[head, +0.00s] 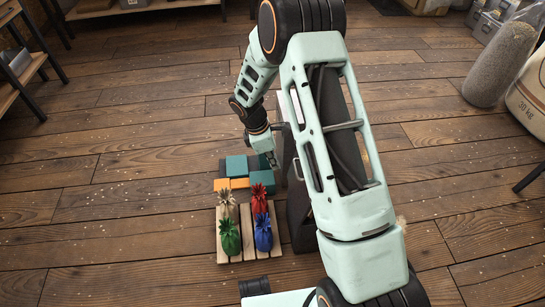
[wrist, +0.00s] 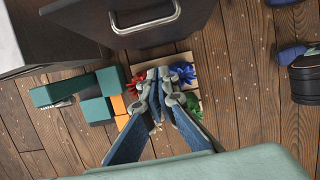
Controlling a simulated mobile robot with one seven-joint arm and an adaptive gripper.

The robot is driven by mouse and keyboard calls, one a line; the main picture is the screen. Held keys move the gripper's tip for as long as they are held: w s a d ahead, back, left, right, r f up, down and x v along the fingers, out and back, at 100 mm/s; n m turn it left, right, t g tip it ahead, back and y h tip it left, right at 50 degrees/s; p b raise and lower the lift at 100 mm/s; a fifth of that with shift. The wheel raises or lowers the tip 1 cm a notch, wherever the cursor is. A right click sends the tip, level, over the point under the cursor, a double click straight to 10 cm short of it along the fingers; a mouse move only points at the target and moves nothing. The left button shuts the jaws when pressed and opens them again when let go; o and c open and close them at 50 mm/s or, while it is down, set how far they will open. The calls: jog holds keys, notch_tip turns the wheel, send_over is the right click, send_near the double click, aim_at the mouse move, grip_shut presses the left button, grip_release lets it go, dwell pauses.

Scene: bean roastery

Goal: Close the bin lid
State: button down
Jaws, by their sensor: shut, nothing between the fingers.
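A dark bin (head: 300,222) stands on the floor at the picture's middle in the head view, largely hidden behind my arm. In the wrist view a dark panel that looks like its lid (wrist: 105,27) juts in at the top, with a pale metal bar handle (wrist: 147,23). The lid looks open, but its exact angle is unclear. My gripper (head: 273,162) is at the bin's left side in the head view, pointing down. In the wrist view my gripper (wrist: 160,82) has its fingertips together, empty, below the lid's edge in the picture and apart from the handle.
A wooden pallet (head: 223,254) holds several small tied sacks, including a red one (head: 259,199) and a green one (head: 229,237). Teal boxes (head: 237,166) and an orange box (head: 238,183) lie behind it. Large sacks (head: 502,65) stand far right.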

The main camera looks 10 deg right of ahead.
jog(key=d+f, duration=0.2)
jog(key=d, duration=0.1)
jog(key=d+f+b, duration=0.1)
jog(key=d, duration=0.1)
jog(key=shift+f, duration=0.1)
dwell(0.4)
